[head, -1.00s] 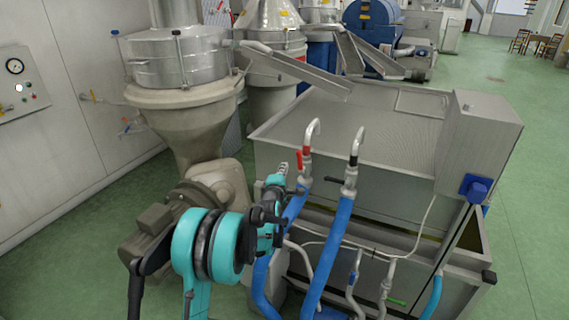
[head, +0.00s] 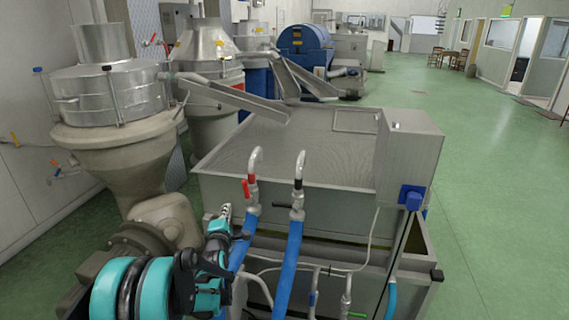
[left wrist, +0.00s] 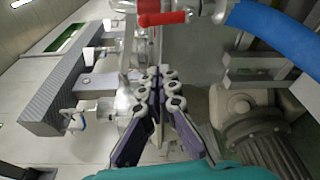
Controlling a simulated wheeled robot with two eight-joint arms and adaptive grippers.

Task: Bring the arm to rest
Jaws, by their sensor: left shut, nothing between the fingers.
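My left arm, teal and black, comes in at the lower left of the head view. Its gripper (head: 226,212) points away from me, just left of the red-handled valve pipe (head: 252,180). In the left wrist view the gripper's two dark fingers (left wrist: 157,75) meet at their tips, with nothing between them. The red valve handle (left wrist: 162,18) shows beyond the fingertips in that view. Any gap between gripper and valve is hard to judge. My right gripper is not in view.
A metal washing tank (head: 290,195) with two blue hoses (head: 285,270) stands ahead. A hopper machine (head: 115,130) and a motor (left wrist: 265,135) stand close on the left. A grey box (head: 408,155) with a blue plug sits at the tank's right. Green floor (head: 500,200) is clear on the right.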

